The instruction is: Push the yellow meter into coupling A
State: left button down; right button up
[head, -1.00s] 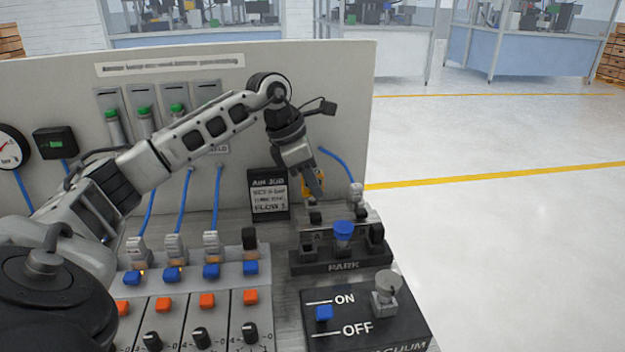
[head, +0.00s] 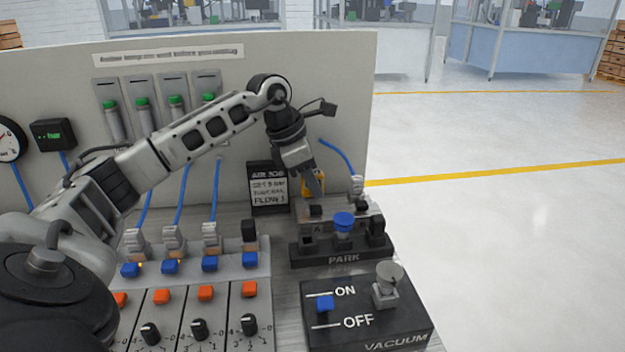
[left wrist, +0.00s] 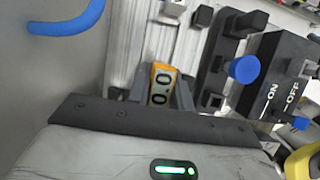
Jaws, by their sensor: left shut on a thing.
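My left gripper (head: 314,186) is shut on the yellow meter (head: 313,183), behind the PARK rack. Its fingers hide part of the meter in the head view. In the left wrist view the yellow meter (left wrist: 160,85) shows between the fingers, with dark digits on a pale face. A clear plate with dark fittings (head: 316,211) lies just in front of the meter. I cannot tell which fitting is coupling A, nor whether the meter touches it.
The PARK rack (head: 342,258) holds a blue-capped part (head: 343,225). A hose fitting (head: 357,187) stands to the right of the meter. The job card (head: 268,188) stands to its left. The VACUUM box (head: 368,312) is in front. The upright panel (head: 330,90) rises behind.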

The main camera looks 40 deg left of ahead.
pick_arm(q)
jog(key=shift+f, duration=0.2)
pick_arm(e)
jog(key=shift+f, duration=0.1)
pick_arm(q)
jog(key=c, duration=1.2)
grip_release()
jog(key=shift+o, duration=0.2)
notch_tip(320, 180, up, 3)
jog(key=shift+f+p, duration=0.15)
jog(key=shift+p, duration=1.1)
notch_tip(320, 180, up, 6)
jog(key=p, duration=0.5)
jog(key=shift+r, duration=0.25)
pick_arm(e)
jog(key=r, duration=0.2)
jog(key=d+r, duration=0.1)
jog(key=shift+s+d+r+h, duration=0.1)
jog(key=shift+s+r+h, duration=0.05)
jog(key=shift+r+h, duration=0.2)
